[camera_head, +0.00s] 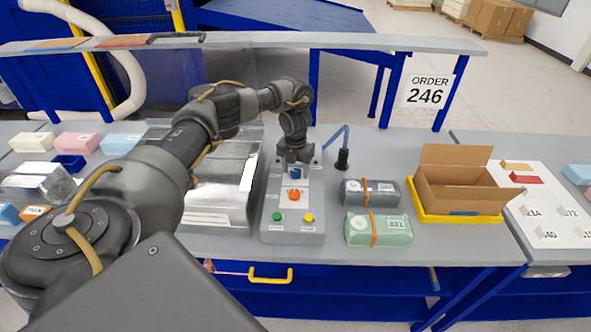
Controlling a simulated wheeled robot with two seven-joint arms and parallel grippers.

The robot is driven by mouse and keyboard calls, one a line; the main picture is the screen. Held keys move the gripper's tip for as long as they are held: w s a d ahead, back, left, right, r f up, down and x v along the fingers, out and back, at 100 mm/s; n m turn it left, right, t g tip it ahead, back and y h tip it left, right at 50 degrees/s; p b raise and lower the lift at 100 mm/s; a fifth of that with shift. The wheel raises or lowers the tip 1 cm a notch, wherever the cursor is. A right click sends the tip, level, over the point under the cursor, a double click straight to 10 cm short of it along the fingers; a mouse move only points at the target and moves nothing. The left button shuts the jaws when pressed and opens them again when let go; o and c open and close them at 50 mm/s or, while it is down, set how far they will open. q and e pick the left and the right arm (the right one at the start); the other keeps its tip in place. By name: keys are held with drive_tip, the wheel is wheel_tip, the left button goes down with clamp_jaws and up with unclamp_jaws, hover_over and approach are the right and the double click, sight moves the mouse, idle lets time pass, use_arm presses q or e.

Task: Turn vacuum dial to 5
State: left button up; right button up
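A grey control panel (293,238) stands on the bench in front of me. It carries an orange-red knob (294,195), a green button (278,217), a yellow button (309,218) and a small blue part (295,173). My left gripper (294,160) points down at the panel's far end, just beyond the blue part. It covers that end, so no dial or scale can be read there. Whether its fingers are open, or touch anything, is too small to tell. My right gripper is out of view.
A silver metal box (222,195) stands left of the panel. Right of it lie a grey strapped pack (370,192), a green strapped pack (378,230) and a dark post with a blue hose (342,158). An open carton (455,185) sits on a yellow tray (432,216). A shelf (430,43) spans behind.

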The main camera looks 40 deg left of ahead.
sight(295, 172)
use_arm(q)
wheel_tip(295, 172, up, 11)
drive_tip(key=shift+f, duration=0.15)
idle(0.5)
idle(0.5)
